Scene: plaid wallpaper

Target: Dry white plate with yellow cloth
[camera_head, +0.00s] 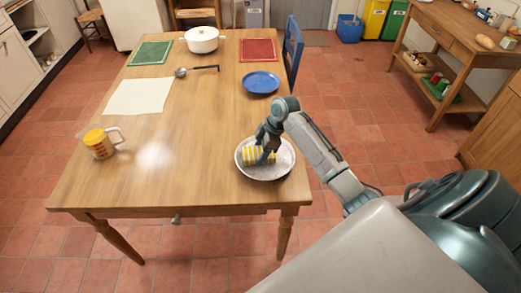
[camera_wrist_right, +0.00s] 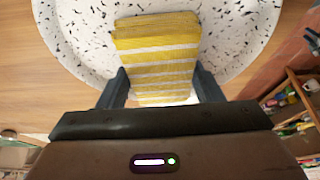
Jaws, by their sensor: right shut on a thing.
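The white plate (camera_head: 277,173) with dark speckles lies near the right front corner of the wooden table. It fills the upper part of the right wrist view (camera_wrist_right: 80,30). The yellow cloth (camera_head: 251,155), striped with white, is over the plate, and it shows between the fingers in the right wrist view (camera_wrist_right: 157,42). My right gripper (camera_head: 266,154) is shut on the cloth, with one finger on each side of it (camera_wrist_right: 160,88). I cannot tell how firmly the cloth presses on the plate. My left gripper is not in view.
On the table (camera_head: 190,130) are a blue plate (camera_head: 261,82), a measuring cup (camera_head: 99,143) with yellow contents, a white sheet (camera_head: 138,97), a ladle (camera_head: 196,70), a white pot (camera_head: 201,39), a green mat (camera_head: 151,53) and a red mat (camera_head: 258,50). The table's middle is clear.

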